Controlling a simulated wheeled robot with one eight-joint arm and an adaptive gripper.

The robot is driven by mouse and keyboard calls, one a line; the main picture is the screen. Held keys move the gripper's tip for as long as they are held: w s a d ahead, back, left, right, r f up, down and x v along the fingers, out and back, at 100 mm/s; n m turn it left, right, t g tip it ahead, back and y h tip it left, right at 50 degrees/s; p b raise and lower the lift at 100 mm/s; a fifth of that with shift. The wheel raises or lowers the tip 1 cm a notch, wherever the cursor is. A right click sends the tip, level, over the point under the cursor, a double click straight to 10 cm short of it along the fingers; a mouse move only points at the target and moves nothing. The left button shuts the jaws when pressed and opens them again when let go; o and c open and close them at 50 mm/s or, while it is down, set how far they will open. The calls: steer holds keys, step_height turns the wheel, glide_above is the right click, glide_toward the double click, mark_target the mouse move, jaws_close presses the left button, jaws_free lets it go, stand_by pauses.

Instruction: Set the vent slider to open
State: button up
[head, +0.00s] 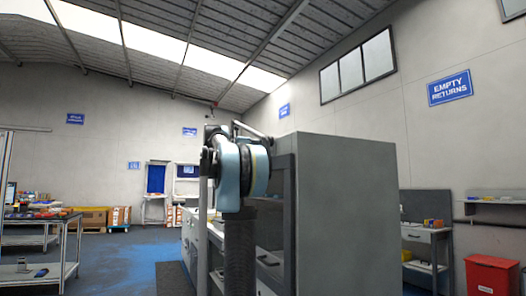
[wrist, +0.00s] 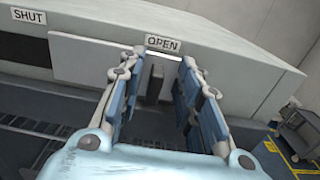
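In the wrist view, the vent slider shows as a dark upright tab (wrist: 154,82) under the OPEN label (wrist: 163,43). The SHUT label (wrist: 28,15) is far to the left on the same grey housing. A pale flat plate (wrist: 85,62) lies between the labels, left of the tab. My gripper (wrist: 158,65) is open, with one blue-padded finger on each side of the tab. I cannot tell whether either finger touches it. The tab's lower part is hard to make out. In the head view, neither the slider nor my gripper can be made out.
A dark slatted grille (wrist: 40,135) lies below the plate. A grey cart (wrist: 300,132) stands on the floor at right. In the head view, a tall grey cabinet (head: 345,215) stands close behind my arm, with a red bin (head: 492,275) at right and open floor at left.

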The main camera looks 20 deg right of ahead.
steer(key=a, duration=1.2)
steer(key=shift+s, duration=0.15)
stand_by(0.3)
steer(key=s+a+f+m+y, duration=0.1)
steer(key=s+f+m+y, duration=0.35)
steer(key=f, duration=0.75)
steer(key=s+f+m+y, duration=0.1)
steer(key=s+f, duration=0.7)
steer(key=f, duration=0.3)
steer(key=s+a+f+m+y, duration=0.1)
steer(key=s+f+m+y, duration=0.35)
steer(key=f, duration=0.75)
steer(key=s+a+f+m+y, duration=0.2)
steer(key=s+a+f, duration=0.3)
steer(key=f, duration=0.6)
steer(key=s+a+f+m+t+y, duration=0.1)
steer(key=s+a+f+m+y, duration=0.2)
steer(key=s+f, duration=0.5)
steer(key=s+a+f+m+y, duration=0.3)
steer(key=s+a+f, duration=0.3)
steer(key=f, duration=1)
steer(key=shift+s+a+t, duration=0.3)
steer(key=shift+s, duration=0.25)
